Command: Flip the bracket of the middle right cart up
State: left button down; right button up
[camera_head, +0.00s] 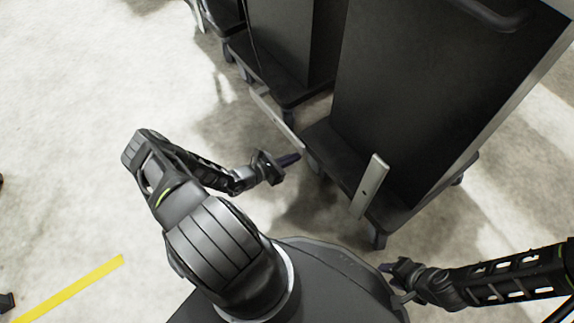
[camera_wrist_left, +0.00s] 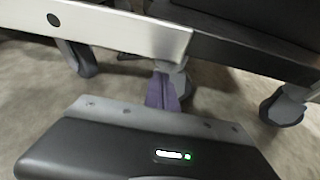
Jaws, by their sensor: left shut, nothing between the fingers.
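Black carts stand in a row. The nearest and largest cart (camera_head: 430,90) fills the upper right of the head view. A light metal bracket (camera_head: 370,185) stands upright at its low base. A second, long light bracket (camera_head: 277,118) slants low towards the left corner of that base; I cannot tell which cart carries it. My left gripper (camera_head: 291,159) is shut and empty close by the lower end of the long bracket. In the left wrist view, its purple fingertips (camera_wrist_left: 163,92) show just below a silver bracket (camera_wrist_left: 115,30) with a round hole; contact is unclear. My right gripper (camera_head: 387,268) is low at the right, its jaws too small to read.
Another black cart (camera_head: 290,45) stands behind the nearest one, with part of a further cart (camera_head: 222,15) beyond. Caster wheels (camera_wrist_left: 285,108) stick out under the cart base. The pale floor to the left is open, with a yellow stripe (camera_head: 70,290).

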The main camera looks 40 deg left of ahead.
pick_arm(q)
jog(key=shift+d+r, duration=0.1)
jog(key=shift+r, duration=0.7)
jog(key=shift+r, duration=0.15)
